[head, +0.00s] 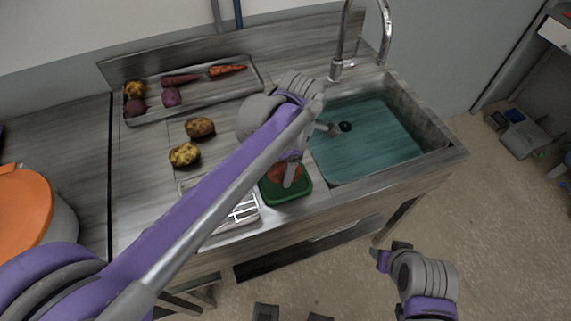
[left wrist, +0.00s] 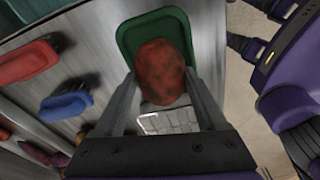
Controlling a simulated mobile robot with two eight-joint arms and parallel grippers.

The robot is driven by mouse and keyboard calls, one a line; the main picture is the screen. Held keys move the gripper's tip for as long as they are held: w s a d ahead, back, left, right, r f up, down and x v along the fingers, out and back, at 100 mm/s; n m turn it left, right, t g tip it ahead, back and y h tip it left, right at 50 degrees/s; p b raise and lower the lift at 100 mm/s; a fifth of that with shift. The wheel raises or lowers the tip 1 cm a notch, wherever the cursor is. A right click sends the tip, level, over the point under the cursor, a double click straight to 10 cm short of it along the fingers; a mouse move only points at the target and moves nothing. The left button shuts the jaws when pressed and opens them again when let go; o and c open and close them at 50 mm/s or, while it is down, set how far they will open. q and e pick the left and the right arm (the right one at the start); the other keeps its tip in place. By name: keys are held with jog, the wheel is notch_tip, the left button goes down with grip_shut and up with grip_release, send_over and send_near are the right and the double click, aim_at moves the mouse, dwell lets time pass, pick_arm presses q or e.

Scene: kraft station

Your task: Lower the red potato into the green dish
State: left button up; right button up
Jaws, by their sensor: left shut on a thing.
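The red potato (head: 279,172) is held between the fingers of my left gripper (head: 289,174), which is shut on it. In the left wrist view the potato (left wrist: 160,72) sits between both fingers and overlaps the green dish (left wrist: 127,42). In the head view the green dish (head: 290,199) is at the counter's front edge, left of the sink, with the potato within its outline. I cannot tell whether the potato touches the dish floor. My right gripper (head: 390,256) is away from the counter at lower right; its jaw opening is unclear.
A metal rack (head: 241,212) lies left of the dish. Two potatoes (head: 200,127) lie loose behind. A tray (head: 205,95) holds carrots and other vegetables. The sink (head: 365,140) is at right.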

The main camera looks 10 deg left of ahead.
pick_arm(q)
jog(key=shift+f+b, duration=0.75)
jog(key=shift+f, duration=0.6)
dwell(0.4)
jog(key=o, duration=1.4)
jog(key=shift+r, duration=0.1)
jog(key=r, duration=0.7)
jog(key=d+r+p, duration=0.1)
jog(key=r, duration=0.2)
jog(key=shift+w+d+r, duration=0.1)
jog(key=shift+w+r, duration=0.1)
jog(key=shift+r, duration=0.1)
